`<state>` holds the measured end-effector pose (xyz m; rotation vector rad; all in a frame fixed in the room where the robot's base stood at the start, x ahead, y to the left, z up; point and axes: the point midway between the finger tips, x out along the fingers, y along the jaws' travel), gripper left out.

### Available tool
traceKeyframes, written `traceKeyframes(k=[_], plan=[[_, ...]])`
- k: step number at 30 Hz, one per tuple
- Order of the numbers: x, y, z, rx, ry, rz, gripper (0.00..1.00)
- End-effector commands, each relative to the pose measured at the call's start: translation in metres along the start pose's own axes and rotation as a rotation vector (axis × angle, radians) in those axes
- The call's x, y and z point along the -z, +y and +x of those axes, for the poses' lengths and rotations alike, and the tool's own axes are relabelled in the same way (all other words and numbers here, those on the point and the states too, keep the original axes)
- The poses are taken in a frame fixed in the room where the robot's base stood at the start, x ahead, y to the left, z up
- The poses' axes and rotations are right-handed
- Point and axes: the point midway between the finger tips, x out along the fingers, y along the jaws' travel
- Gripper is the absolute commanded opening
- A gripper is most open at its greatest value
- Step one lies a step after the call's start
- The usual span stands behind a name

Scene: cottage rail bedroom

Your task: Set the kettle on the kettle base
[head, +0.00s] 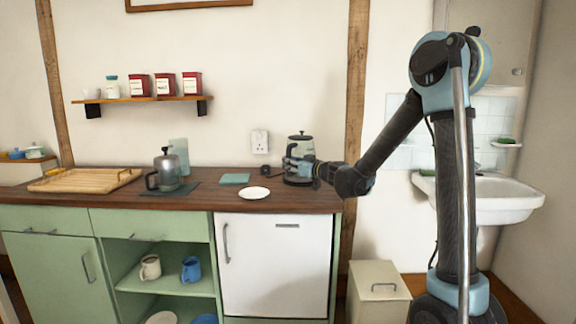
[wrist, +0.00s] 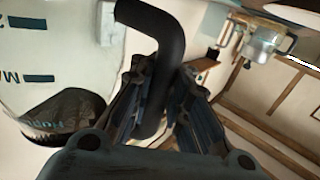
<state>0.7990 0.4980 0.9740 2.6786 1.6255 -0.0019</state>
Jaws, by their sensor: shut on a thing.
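The kettle (head: 299,148) has a clear body and a dark lid. It is upright at the right end of the wooden counter. In the wrist view its clear body (wrist: 50,60) with dark markings fills the left side, and its black handle (wrist: 160,45) runs down between my fingers. My gripper (head: 312,170) reaches in from the right and is shut on the handle; it also shows in the wrist view (wrist: 160,105). The kettle base is not clearly distinguishable. I cannot tell whether the dark part under the kettle is the base or the kettle's own bottom.
A white plate (head: 254,193) and a teal cloth (head: 235,179) lie left of the kettle. A metal pot (head: 166,170) stands farther left, near a wooden tray (head: 85,180). A wall socket (head: 260,141) is behind the counter. A sink (head: 490,198) is at right.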

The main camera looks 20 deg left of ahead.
Motion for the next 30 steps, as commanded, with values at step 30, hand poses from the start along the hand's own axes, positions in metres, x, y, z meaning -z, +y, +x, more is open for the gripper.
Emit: traceKeyframes(k=[30], plan=[[-0.001, 0.000, -0.033, 0.000, 0.000, 0.000, 0.25]])
